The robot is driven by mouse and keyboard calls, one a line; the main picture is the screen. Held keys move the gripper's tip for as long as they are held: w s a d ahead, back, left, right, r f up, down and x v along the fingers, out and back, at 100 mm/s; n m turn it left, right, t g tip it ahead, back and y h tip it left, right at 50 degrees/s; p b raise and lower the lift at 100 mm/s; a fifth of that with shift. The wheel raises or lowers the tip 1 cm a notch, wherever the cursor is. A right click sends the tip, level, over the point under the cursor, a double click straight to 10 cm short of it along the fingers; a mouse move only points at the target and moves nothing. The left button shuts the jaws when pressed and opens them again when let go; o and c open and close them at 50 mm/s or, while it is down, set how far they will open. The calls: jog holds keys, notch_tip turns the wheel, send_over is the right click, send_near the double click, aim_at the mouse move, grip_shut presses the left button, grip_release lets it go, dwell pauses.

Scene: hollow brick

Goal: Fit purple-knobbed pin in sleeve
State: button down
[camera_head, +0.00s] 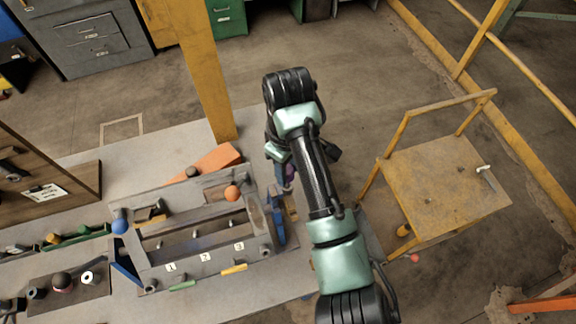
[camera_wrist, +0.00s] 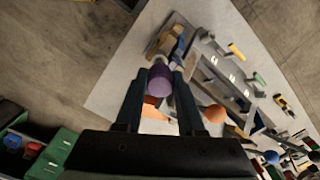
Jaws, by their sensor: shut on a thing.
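My gripper (camera_wrist: 161,73) is shut on the purple knob (camera_wrist: 160,82) of the pin, with one dark finger on either side in the wrist view. A short pale part shows just past the knob, near a tan block (camera_wrist: 172,42) at the end of the grey fixture. I cannot tell whether the pin touches the block or sits in an opening. The sleeve is not clearly made out. In the head view my arm hides most of the gripper, beside the fixture's right end.
The grey fixture (camera_head: 158,265) with numbered labels stands on the pale table. An orange ball knob (camera_head: 232,193) and a blue ball knob (camera_head: 120,227) rise from it. An orange block (camera_head: 215,160) lies behind. A yellow cart (camera_head: 440,185) stands to the right on open floor.

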jog(key=shift+f+b, duration=1.35)
jog(key=shift+f, duration=0.95)
jog(key=shift+c, duration=2.2)
grip_release()
jog(key=shift+r, duration=0.6)
notch_tip(320, 180, up, 12)
jog(key=p, duration=0.5)
jog(key=shift+f, duration=0.1)
